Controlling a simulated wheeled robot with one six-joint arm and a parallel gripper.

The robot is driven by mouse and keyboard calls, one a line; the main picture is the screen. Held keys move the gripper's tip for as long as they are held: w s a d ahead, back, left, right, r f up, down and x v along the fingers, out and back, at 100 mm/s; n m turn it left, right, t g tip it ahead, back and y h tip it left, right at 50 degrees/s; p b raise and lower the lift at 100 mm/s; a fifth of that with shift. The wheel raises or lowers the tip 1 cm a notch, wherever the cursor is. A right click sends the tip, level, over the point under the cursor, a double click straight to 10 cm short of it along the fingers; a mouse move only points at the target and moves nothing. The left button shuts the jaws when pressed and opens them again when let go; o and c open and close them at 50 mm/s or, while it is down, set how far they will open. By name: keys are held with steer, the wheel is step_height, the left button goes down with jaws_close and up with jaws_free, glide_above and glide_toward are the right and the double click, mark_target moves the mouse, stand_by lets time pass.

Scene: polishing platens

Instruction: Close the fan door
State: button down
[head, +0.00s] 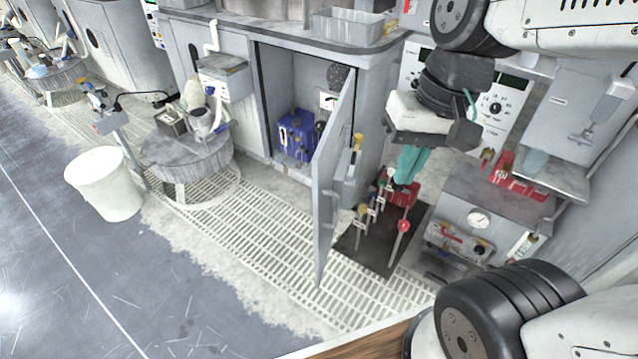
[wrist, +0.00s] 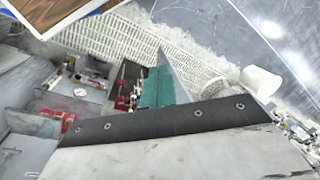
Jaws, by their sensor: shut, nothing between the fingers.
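The fan door (head: 330,190) is a tall grey panel standing wide open from its cabinet (head: 264,90) in the head view. Its free edge points toward the camera over the floor grating. A round dark fan-like disc (head: 338,76) shows inside the cabinet. My gripper (head: 405,178), with teal fingers, is shut and empty, pointing down to the right of the door and apart from it in the picture. In the wrist view the teal fingers (wrist: 157,88) stand in front of a grey slanted panel (wrist: 178,72), which looks like the door; contact there cannot be told.
A blue unit (head: 296,135) sits inside the cabinet. Below my gripper, red valves and yellow-handled fittings stand on a dark plate (head: 365,243). A gauge box (head: 478,222) is at right. A round-topped stand (head: 187,160) and a white bin (head: 105,185) are left; the grating (head: 255,240) between is clear.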

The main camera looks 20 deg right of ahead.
steer(key=w+a+f+m+y, duration=0.1)
steer(key=w+f+m+y, duration=0.4)
steer(key=w, duration=0.3)
steer(key=w+d+f+m+t+y, duration=0.15)
steer(key=w+d+f+m, duration=0.25)
steer(key=w+f+m, duration=0.65)
steer(key=m+t+h, duration=0.1)
steer(key=m+t, duration=0.2)
steer(key=m, duration=0.4)
glide_toward(320, 192)
steer(key=f, duration=0.1)
steer(key=w+a+f, duration=0.1)
steer(key=f, duration=0.1)
steer(key=w+a+f, duration=0.1)
steer(key=shift+a+f, duration=0.1)
steer(key=shift+f, duration=0.25)
steer(key=shift+w+a, duration=0.35)
steer(key=shift+a, duration=0.1)
steer(key=shift+w+a, duration=0.1)
